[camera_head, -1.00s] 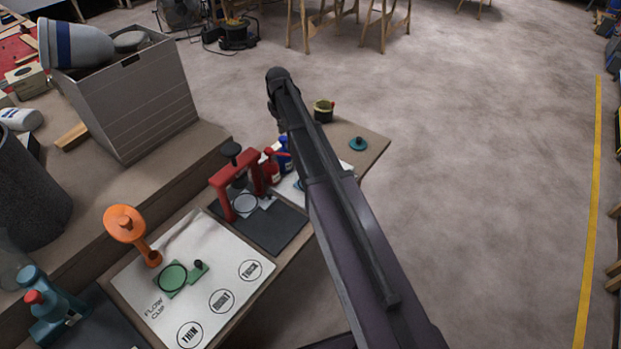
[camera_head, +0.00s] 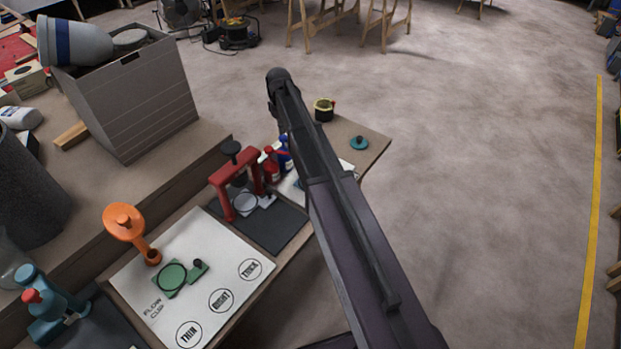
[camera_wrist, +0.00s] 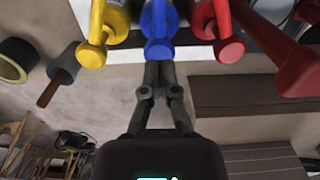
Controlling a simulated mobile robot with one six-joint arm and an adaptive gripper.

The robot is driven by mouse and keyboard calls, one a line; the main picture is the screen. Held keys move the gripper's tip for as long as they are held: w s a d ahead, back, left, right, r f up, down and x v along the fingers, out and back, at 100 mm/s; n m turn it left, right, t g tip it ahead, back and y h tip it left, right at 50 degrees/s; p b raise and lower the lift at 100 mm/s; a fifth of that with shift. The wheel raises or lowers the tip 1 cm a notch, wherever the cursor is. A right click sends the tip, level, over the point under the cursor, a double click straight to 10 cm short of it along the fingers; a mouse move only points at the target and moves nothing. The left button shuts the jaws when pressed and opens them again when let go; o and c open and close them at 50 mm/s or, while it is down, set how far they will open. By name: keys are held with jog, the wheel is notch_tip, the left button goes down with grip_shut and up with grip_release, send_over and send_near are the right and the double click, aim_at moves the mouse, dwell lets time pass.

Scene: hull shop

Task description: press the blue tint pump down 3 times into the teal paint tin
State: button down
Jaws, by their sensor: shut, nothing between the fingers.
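The blue tint pump (camera_head: 284,157) stands on the bench beside a red pump, partly hidden by my arm in the head view. In the wrist view the blue pump (camera_wrist: 158,28) is at the top centre, with its rounded nozzle end towards me. My gripper (camera_wrist: 160,66) is shut and empty, its fingertips just below that nozzle end in the picture. I cannot tell whether they touch it. In the head view the gripper is hidden by my arm. I cannot make out the teal paint tin; my arm covers that part of the bench.
A yellow pump (camera_wrist: 100,32) and a red pump (camera_wrist: 220,30) flank the blue one closely. A red press frame (camera_head: 237,180) stands nearby. A teal lid-like disc (camera_head: 358,143) and a dark pot (camera_head: 324,110) lie at the bench's far end. Open floor lies to the right.

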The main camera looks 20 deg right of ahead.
aim_at(283, 137)
jog(key=shift+f+b, duration=1.55)
jog(key=shift+f, duration=0.1)
jog(key=shift+r, duration=0.2)
jog(key=shift+r+p, duration=1.85)
jog(key=shift+p, duration=0.2)
jog(key=shift+f+b, duration=2)
jog(key=shift+r, duration=0.2)
jog(key=shift+r+p, duration=1.8)
jog(key=shift+p, duration=0.2)
jog(key=shift+f+b, duration=1.25)
jog(key=shift+f, duration=0.05)
